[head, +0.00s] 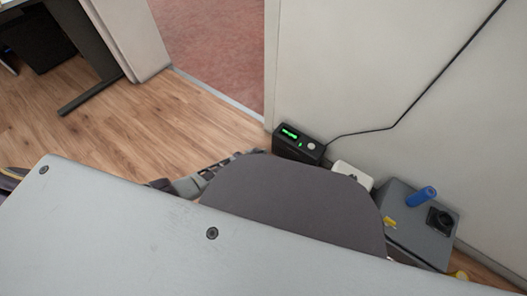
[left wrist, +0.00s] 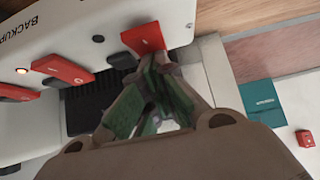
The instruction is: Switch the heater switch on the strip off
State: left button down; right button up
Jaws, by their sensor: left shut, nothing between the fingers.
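In the left wrist view, a white strip (left wrist: 75,28) carries the label "BACKUP" and several red and black parts. One red switch (left wrist: 62,72) has a small glowing lamp beside it. Another red switch (left wrist: 143,38) is at the strip's right end. No heater label is readable. My left gripper (left wrist: 157,62) is shut and empty, its fingertips just below the right-end red switch; I cannot tell whether they touch it. The fingers hide part of the strip. In the head view my own body hides the strip, and my right gripper does not show.
By the wall in the head view stand a black device (head: 297,143) with a green display, a white object (head: 352,175) and a grey box (head: 415,240) with a blue cylinder (head: 421,196). A teal card (left wrist: 263,101) and a small red item (left wrist: 305,138) lie to the right in the wrist view.

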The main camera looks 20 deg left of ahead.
pick_arm(q)
jog(key=shift+f, duration=0.15)
jog(key=shift+s, duration=0.2)
jog(key=shift+s+a, duration=0.1)
jog(key=shift+s+a+r+p, duration=0.2)
jog(key=shift+s+p, duration=0.35)
jog(key=shift+s, duration=0.05)
dwell(0.4)
